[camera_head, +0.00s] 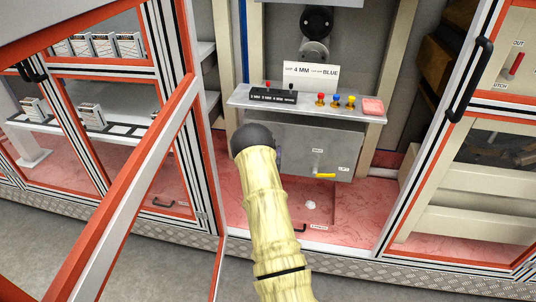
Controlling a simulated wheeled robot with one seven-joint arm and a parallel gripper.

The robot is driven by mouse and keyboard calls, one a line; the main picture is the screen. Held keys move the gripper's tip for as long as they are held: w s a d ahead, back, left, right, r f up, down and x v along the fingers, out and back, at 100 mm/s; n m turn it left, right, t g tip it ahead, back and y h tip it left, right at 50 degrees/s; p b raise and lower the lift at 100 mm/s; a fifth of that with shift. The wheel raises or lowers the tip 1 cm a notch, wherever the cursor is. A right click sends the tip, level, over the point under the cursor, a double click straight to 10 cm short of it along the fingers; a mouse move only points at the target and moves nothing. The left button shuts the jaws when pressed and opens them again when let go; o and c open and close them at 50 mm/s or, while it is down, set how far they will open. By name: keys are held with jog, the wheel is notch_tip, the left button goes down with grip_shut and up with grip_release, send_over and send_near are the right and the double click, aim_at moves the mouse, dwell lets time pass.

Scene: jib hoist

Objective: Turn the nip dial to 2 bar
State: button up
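No dial that I can read as the nip dial shows, and no bar scale is legible. A grey panel (335,150) below the shelf carries a small knob (317,165) and a yellow handle (326,176) with labels too small to read surely. My pale yellow arm (268,210) rises from the bottom and ends in a dark rounded part (253,138) in front of the panel's left side. It hides that part of the panel. My gripper's fingers are not visible; they may be hidden behind the arm.
A shelf (240,101) holds a black labelled rack (272,96), several coloured fittings (336,101) and a pink block (373,106). A card (311,75) reads "4 MM" and "BLUE". An orange-edged open door (128,190) stands left; a framed door (472,90) stands right.

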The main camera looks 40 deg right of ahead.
jog(key=shift+a, duration=0.1)
jog(key=v, duration=1.7)
jog(key=shift+s+a+r, duration=0.1)
jog(key=shift+a, duration=0.05)
